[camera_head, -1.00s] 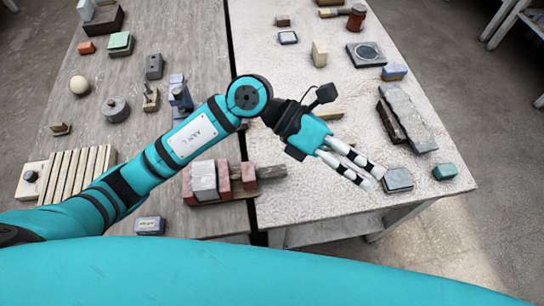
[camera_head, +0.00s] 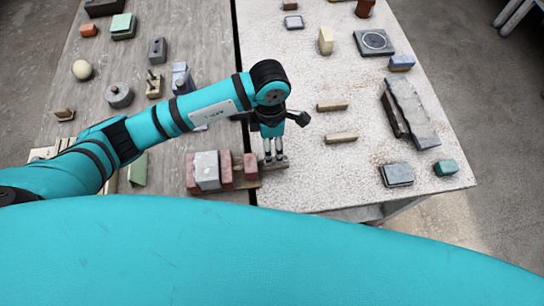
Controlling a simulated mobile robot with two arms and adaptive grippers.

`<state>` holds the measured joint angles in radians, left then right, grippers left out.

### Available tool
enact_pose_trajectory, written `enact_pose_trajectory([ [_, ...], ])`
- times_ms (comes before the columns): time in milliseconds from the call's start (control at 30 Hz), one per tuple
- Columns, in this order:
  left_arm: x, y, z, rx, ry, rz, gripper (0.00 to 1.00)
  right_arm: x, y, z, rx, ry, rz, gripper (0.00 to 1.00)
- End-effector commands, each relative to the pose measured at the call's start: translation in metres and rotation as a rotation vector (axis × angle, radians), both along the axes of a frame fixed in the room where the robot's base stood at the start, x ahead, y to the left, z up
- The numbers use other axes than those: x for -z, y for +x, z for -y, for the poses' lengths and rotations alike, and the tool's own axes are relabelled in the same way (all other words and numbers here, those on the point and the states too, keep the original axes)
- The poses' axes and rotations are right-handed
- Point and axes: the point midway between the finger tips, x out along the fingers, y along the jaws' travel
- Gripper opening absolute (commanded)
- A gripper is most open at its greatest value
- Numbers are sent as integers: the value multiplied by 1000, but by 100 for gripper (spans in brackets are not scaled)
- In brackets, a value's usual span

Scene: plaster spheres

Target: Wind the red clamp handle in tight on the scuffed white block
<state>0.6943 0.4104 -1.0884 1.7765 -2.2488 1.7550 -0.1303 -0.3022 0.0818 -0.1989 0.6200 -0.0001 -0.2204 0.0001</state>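The clamp (camera_head: 191,173) lies near the front edge of the left table, with red pieces along it. The scuffed white block (camera_head: 207,170) sits between its red pieces. The outermost red piece (camera_head: 250,166), on the right, appears to be the handle; a grey-brown bar (camera_head: 283,164) extends past it across the table gap. My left gripper (camera_head: 273,158) points down over this bar, just right of that red piece. Its two fingers are apart, with no object clearly visible between them; contact with the bar cannot be told. My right gripper is out of view.
Two small wooden pieces (camera_head: 341,137) and a grey block (camera_head: 396,175) lie to the right on the pale table. A green block (camera_head: 138,170) stands left of the clamp.

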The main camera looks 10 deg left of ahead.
Motion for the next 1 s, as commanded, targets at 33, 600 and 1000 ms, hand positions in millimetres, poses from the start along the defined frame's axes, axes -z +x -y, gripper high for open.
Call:
enact_pose_trajectory([
  [33,9,-3,1,-3,1,-7,57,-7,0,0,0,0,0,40],
  [600,85,-7,3,1,-2,1,57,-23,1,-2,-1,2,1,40],
  [1000,85,-7,3,1,-3,0,36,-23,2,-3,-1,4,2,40],
])
